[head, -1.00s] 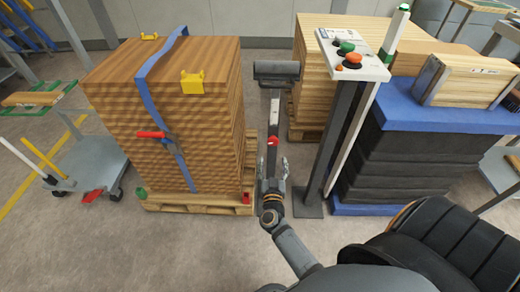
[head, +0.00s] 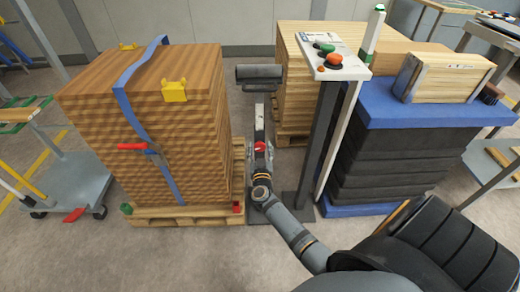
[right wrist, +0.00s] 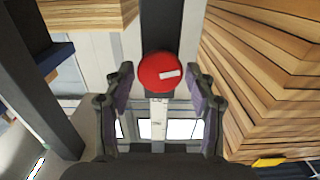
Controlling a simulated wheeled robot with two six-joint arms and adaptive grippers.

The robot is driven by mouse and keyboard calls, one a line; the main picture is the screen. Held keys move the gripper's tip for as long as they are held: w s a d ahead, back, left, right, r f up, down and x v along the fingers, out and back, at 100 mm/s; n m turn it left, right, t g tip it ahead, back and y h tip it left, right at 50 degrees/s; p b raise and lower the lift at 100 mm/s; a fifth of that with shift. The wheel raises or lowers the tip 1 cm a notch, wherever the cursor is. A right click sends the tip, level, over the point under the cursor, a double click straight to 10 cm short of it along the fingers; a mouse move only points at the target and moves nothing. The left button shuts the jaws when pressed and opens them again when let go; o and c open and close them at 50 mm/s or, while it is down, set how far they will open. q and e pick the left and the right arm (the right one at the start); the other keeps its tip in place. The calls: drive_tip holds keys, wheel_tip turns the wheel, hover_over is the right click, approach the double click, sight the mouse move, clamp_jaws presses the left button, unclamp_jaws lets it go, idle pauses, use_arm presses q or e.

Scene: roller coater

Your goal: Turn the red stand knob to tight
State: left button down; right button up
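The red stand knob (head: 260,146) sits on the front of a dark upright stand with a white strip and a roller (head: 258,75) on top. In the right wrist view the red knob (right wrist: 160,72) is a round disc with a white mark tilted slightly up to the right. My right gripper (right wrist: 160,85) is open, with one finger on each side of the knob and small gaps showing. In the head view my right gripper (head: 261,160) is just below and in front of the knob. My left gripper is in neither current view.
A strapped wood stack (head: 195,130) on a pallet stands close left of the stand. A control post with a button box (head: 335,60) stands close right.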

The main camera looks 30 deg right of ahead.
drive_tip(key=c, duration=0.7)
